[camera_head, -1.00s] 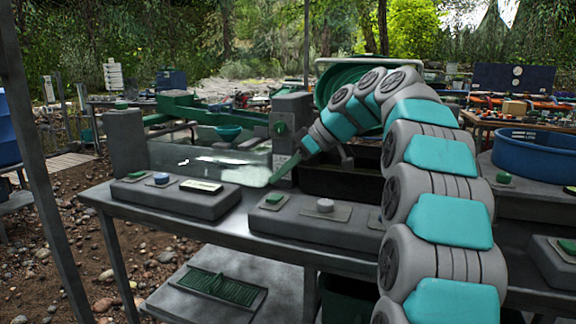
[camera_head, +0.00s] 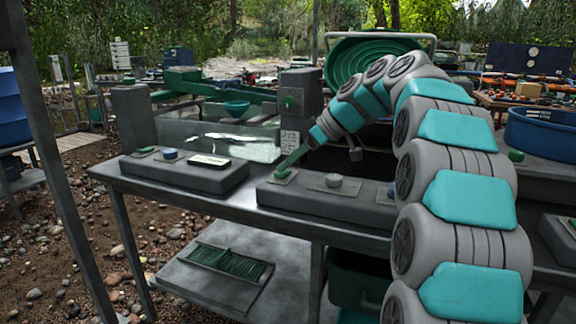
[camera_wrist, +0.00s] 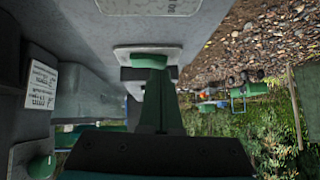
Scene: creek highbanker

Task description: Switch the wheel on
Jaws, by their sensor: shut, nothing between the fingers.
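The green spiral wheel (camera_head: 362,68) stands behind the table, partly hidden by my arm. In front of it a grey control box (camera_head: 330,207) on the metal table carries a green button (camera_head: 283,175) on a plate at its left end and a grey knob (camera_head: 333,181). My gripper (camera_head: 284,168) is shut and empty, its green fingers pointing down at that green button. In the wrist view the fingertips (camera_wrist: 152,66) overlap the green button (camera_wrist: 140,52) and look in contact or very close. Whether the button is pressed cannot be told.
A second grey box (camera_head: 185,175) with a green button, blue knob and pale panel lies to the left. A post (camera_head: 298,110) with a green knob and label stands behind the button. A clear-walled tank (camera_head: 220,141) is behind the left box. A blue tub (camera_head: 545,136) is at right.

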